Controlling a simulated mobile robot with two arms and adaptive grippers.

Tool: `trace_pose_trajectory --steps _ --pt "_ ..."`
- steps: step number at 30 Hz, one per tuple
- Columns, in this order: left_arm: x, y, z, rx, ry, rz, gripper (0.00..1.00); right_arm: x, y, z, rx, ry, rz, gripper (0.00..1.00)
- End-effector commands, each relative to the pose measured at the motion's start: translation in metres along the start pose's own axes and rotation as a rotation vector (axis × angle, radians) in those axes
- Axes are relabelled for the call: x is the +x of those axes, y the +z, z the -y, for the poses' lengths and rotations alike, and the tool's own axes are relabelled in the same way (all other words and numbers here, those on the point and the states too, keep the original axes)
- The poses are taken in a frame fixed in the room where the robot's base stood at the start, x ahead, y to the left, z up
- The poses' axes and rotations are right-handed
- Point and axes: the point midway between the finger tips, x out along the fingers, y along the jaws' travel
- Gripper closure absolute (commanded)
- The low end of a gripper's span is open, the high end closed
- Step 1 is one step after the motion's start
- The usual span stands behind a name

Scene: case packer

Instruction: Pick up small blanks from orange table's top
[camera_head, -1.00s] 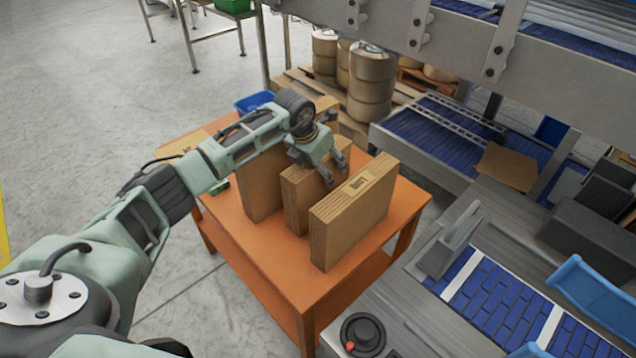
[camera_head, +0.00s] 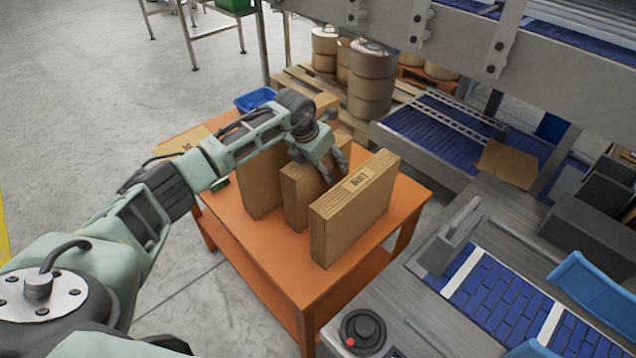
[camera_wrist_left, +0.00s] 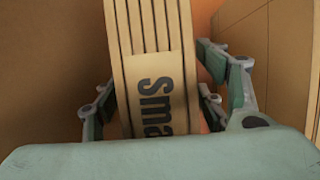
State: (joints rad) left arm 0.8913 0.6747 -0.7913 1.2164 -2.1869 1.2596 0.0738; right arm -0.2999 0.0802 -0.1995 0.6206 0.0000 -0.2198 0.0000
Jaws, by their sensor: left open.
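The orange table (camera_head: 262,262) stands in the middle of the head view with several upright stacks of cardboard blanks on it. The small blanks (camera_head: 296,192) are the shorter middle stack; in the left wrist view their top edge carries a label reading "sma" (camera_wrist_left: 158,95). My left gripper (camera_head: 330,172) is open and reaches down over this stack, with fingers on both sides of it in the wrist view (camera_wrist_left: 160,105). Whether the fingers touch the blanks I cannot tell. My right gripper is not in view.
A larger stack (camera_head: 350,215) stands to the right of the small blanks and another tall stack (camera_head: 260,185) to the left, both close by. A blue bin (camera_head: 254,100) is behind.

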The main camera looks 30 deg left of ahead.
Motion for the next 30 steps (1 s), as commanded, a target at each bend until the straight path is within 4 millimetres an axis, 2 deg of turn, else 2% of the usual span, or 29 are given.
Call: trace_pose_trajectory --steps 2,5,24,30 --pt "-0.0003 0.0001 -0.0002 0.000 0.000 0.000 0.34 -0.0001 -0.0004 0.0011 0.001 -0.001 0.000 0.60" --pt "-0.0003 0.0001 -0.0002 0.000 0.000 0.000 0.42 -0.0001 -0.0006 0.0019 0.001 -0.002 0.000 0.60" --pt "-0.0001 0.0000 -0.0003 0.000 0.001 0.000 0.98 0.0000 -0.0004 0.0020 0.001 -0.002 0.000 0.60" --pt "-0.0001 -0.0001 -0.0003 0.000 0.001 0.000 1.00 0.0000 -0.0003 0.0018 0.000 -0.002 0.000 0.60"
